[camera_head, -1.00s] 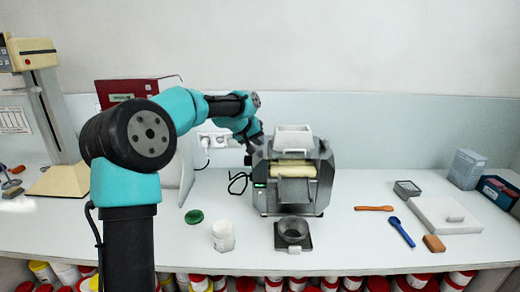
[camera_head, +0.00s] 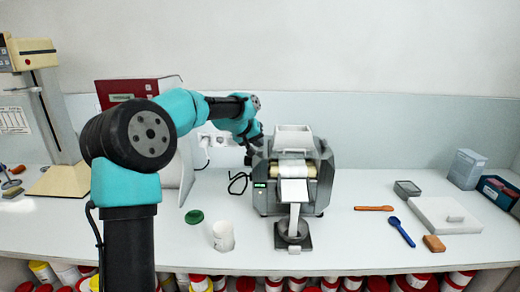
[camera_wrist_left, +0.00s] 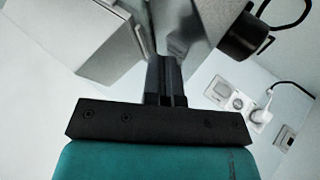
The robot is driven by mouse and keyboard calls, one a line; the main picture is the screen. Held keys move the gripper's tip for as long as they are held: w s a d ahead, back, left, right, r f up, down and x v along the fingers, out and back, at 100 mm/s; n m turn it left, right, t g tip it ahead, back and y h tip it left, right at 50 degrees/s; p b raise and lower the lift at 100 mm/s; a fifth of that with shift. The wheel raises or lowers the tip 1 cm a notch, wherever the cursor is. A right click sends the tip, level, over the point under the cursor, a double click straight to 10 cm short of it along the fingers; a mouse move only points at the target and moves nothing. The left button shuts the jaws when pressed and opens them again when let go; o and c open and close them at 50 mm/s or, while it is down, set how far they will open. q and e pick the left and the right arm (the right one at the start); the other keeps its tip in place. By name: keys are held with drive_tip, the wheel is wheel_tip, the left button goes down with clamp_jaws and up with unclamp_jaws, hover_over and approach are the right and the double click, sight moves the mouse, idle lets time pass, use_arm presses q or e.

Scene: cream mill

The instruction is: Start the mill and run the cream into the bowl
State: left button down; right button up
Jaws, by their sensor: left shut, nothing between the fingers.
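The grey mill (camera_head: 323,190) stands on the bench with a white hopper (camera_head: 293,135) on top and a lit green display on its front left. White cream covers part of the rollers (camera_head: 292,167) and the front apron (camera_head: 294,190). A white stream (camera_head: 294,218) falls from the apron into the dark bowl (camera_head: 292,240), which sits on a dark square base. My left gripper (camera_head: 254,146) is at the mill's left rear side, partly hidden. In the left wrist view its fingers (camera_wrist_left: 166,75) are together and empty, close to the mill's grey side and a black knob (camera_wrist_left: 245,38).
An open white jar (camera_head: 223,238) and a green lid (camera_head: 194,217) lie left of the bowl. An orange spatula (camera_head: 374,208), a blue spoon (camera_head: 402,231) and a white slab (camera_head: 432,222) are on the right. Wall sockets (camera_wrist_left: 236,103) are behind the gripper.

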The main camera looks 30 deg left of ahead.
use_arm(q)
drive_tip(key=shift+r, duration=0.75)
drive_tip(key=shift+r, duration=2.55)
